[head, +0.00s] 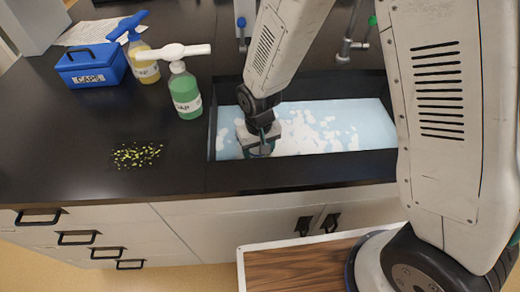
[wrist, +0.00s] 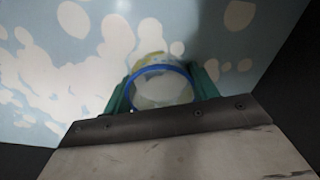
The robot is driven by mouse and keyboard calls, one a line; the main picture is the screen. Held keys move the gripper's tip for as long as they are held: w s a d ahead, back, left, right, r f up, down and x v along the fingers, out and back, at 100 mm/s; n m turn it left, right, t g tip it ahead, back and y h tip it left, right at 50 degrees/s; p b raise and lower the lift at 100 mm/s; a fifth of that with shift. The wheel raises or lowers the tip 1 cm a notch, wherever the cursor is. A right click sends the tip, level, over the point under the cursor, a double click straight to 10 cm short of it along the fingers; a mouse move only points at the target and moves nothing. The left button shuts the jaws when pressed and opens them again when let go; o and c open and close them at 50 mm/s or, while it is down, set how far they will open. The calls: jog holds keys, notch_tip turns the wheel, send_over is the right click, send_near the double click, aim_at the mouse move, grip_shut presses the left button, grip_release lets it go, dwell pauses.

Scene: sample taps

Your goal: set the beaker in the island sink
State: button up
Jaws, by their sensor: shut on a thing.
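The island sink (head: 345,130) is a black-rimmed rectangular basin in the dark counter, with a pale blue floor patched with white, foam-like blotches. My gripper (head: 258,148) reaches down into the left part of the sink. In the wrist view my gripper (wrist: 163,90) has its green fingers on both sides of the beaker (wrist: 162,88), a clear round vessel with a blue ring, and is shut on it. The sink floor shows around the beaker. I cannot tell whether the beaker's base touches the floor. In the head view the beaker is mostly hidden by my gripper.
A green soap bottle (head: 186,92) and a yellowish bottle with a blue top (head: 143,62) stand left of the sink. A blue box marked CAPS (head: 92,66) is farther left. Yellow-green bits (head: 137,154) lie on the counter. Tap fittings (head: 349,45) stand behind the sink.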

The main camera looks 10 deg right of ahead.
jog(key=shift+f, duration=0.15)
jog(key=o, duration=1)
jog(key=shift+c, duration=0.2)
notch_tip(320, 180, up, 13)
jog(key=s+d+r+m, duration=0.1)
jog(key=s+d+r, duration=0.4)
jog(key=d+r, duration=0.6)
jog(key=s+d+r+m, duration=0.1)
jog(key=s+d+r, duration=0.2)
jog(key=s+d, duration=0.2)
jog(key=s+d+r+m+t, duration=0.1)
jog(key=s+d+r, duration=0.3)
jog(key=s, duration=0.5)
jog(key=shift+s+d+r, duration=0.15)
jog(key=shift+s+d, duration=0.2)
jog(key=shift+d, duration=0.15)
